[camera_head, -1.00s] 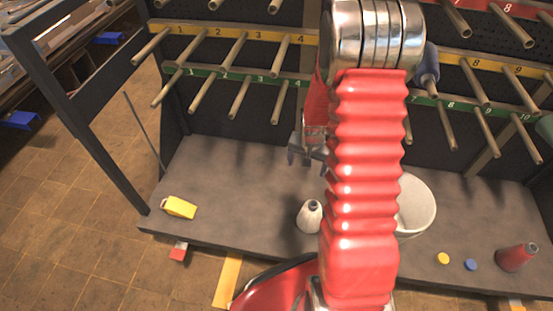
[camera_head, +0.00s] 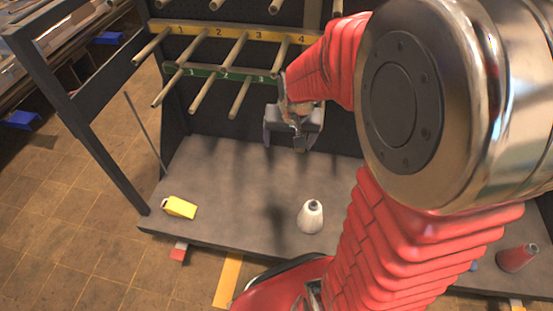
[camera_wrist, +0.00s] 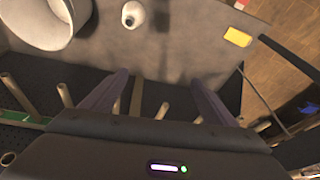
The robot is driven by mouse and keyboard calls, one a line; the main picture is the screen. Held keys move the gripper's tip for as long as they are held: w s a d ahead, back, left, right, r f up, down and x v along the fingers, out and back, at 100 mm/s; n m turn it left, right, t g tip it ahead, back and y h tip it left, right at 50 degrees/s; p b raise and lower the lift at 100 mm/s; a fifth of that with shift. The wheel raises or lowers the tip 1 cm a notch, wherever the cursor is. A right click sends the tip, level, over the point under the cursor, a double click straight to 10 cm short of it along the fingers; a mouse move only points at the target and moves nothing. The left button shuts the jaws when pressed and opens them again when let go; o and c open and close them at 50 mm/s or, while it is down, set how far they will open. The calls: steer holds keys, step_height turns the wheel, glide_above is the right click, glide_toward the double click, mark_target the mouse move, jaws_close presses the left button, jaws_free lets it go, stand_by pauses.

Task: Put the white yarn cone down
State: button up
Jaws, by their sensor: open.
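The white yarn cone (camera_head: 311,216) stands upright on the grey shelf (camera_head: 235,205), near its front edge. It also shows from above in the wrist view (camera_wrist: 132,14). My gripper (camera_head: 293,143) is open and empty, above and behind the cone, in front of the pegs. The wrist view shows its two fingers (camera_wrist: 159,85) spread apart with nothing between them. The gripper does not touch the cone.
A yellow object (camera_head: 179,207) lies at the shelf's left end and a red cone (camera_head: 517,258) at the right. Rows of pegs (camera_head: 217,85) jut from the rack. A white bucket (camera_wrist: 42,20) stands near the cone in the wrist view.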

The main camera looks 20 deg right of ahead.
steer(key=s+a+r+n+t, duration=0.1)
steer(key=s+a+r+n, duration=0.1)
steer(key=s+a+r, duration=0.3)
steer(key=s+a+r+n+t, duration=0.1)
steer(key=s+a+r+n, duration=0.2)
steer(key=s+r, duration=0.6)
steer(key=shift+s+a+r+y, duration=0.2)
steer(key=shift+s+a+y, duration=0.2)
steer(key=shift+s+a, duration=0.6)
steer(key=shift+w+a, duration=0.2)
